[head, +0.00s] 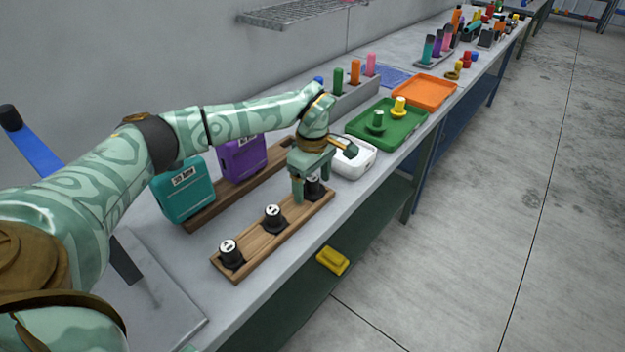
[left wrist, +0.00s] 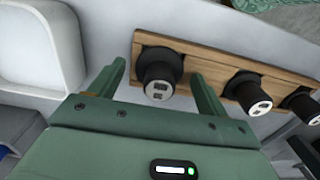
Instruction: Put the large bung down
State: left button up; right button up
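Three black plugs with pale faces, the near one (head: 231,254), the middle one (head: 273,218) and the far one (head: 313,187), sit in a wooden rack (head: 250,258). My left gripper (head: 308,192) is lowered at the far plug. In the left wrist view, the open fingers (left wrist: 157,70) stand on either side of this plug (left wrist: 160,72), with gaps beside it. I see no bung held in the gripper. A green stopper (head: 376,121) and a yellow stopper (head: 399,106) stand on a green tray (head: 412,133). I cannot tell which thing is the large bung. My right gripper is out of view.
A white tray (head: 354,160) lies just beyond my left gripper. Teal (head: 184,190) and purple (head: 243,158) containers stand behind the rack. An orange tray (head: 425,92) lies farther along the bench. A yellow object (head: 332,261) is below the bench top.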

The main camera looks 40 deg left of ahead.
aim_at(313, 177)
pick_arm(q)
jog(key=shift+w+r, duration=0.1)
jog(key=shift+r, duration=0.25)
notch_tip(313, 177, up, 12)
jog(key=p, duration=0.4)
